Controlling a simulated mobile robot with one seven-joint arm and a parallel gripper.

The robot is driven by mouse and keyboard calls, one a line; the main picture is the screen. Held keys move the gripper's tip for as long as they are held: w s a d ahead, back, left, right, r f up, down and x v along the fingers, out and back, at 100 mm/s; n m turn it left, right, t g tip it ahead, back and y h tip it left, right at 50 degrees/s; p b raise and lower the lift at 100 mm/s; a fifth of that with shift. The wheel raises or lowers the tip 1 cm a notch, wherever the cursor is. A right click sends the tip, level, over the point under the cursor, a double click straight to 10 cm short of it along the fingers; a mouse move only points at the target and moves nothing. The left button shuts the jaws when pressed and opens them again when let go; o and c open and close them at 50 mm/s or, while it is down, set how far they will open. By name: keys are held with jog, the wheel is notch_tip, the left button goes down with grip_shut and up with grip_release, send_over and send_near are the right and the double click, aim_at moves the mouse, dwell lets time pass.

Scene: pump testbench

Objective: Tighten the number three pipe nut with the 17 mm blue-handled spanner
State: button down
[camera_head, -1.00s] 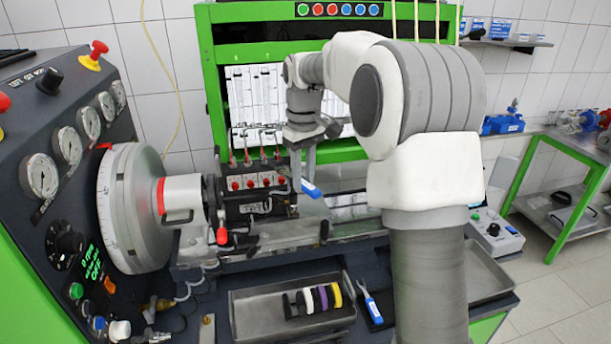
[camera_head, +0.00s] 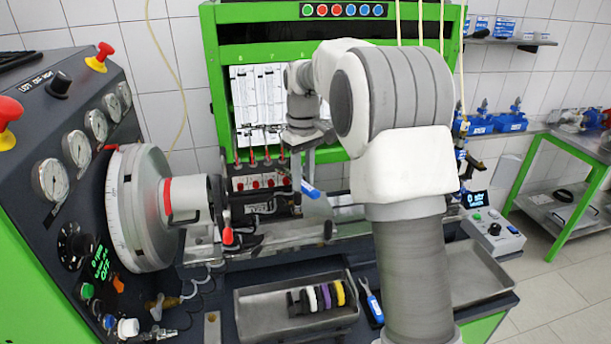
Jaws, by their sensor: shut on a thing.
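My gripper (camera_head: 302,168) points down at the right end of the pump (camera_head: 262,203). It is shut on a spanner whose blue handle (camera_head: 310,190) sticks out below it to the right. The spanner's head is hidden or too small to make out, so I cannot tell whether it touches a nut. The pump's top has a row of red-marked pipe fittings (camera_head: 255,183) with thin red-topped pipes rising behind. I cannot read which nut is number three.
A metal tray (camera_head: 256,328) with black, white, purple and yellow rings lies in front. A second blue-handled tool (camera_head: 373,304) lies right of it. The large flywheel (camera_head: 140,208) and gauge panel (camera_head: 50,180) stand left. An empty tray (camera_head: 475,268) is at right.

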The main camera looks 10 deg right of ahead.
aim_at(285, 172)
jog(key=shift+w+a+p, duration=0.35)
jog(key=shift+w+p, duration=0.3)
jog(key=shift+w, duration=0.05)
jog(key=shift+w+a+p, duration=0.3)
jog(key=shift+w+p, duration=0.3)
jog(key=shift+w, duration=0.05)
jog(key=shift+w+a+p, duration=0.25)
jog(key=shift+w+p, duration=0.3)
jog(key=shift+p, duration=0.3)
jog(key=shift+w+a, duration=0.25)
jog(key=shift+w, duration=0.4)
dwell(1.0)
jog(key=shift+w+a, duration=0.15)
jog(key=shift+w, duration=0.15)
jog(key=shift+w+a, duration=0.2)
jog(key=shift+w, duration=0.15)
dwell(0.4)
dwell(0.8)
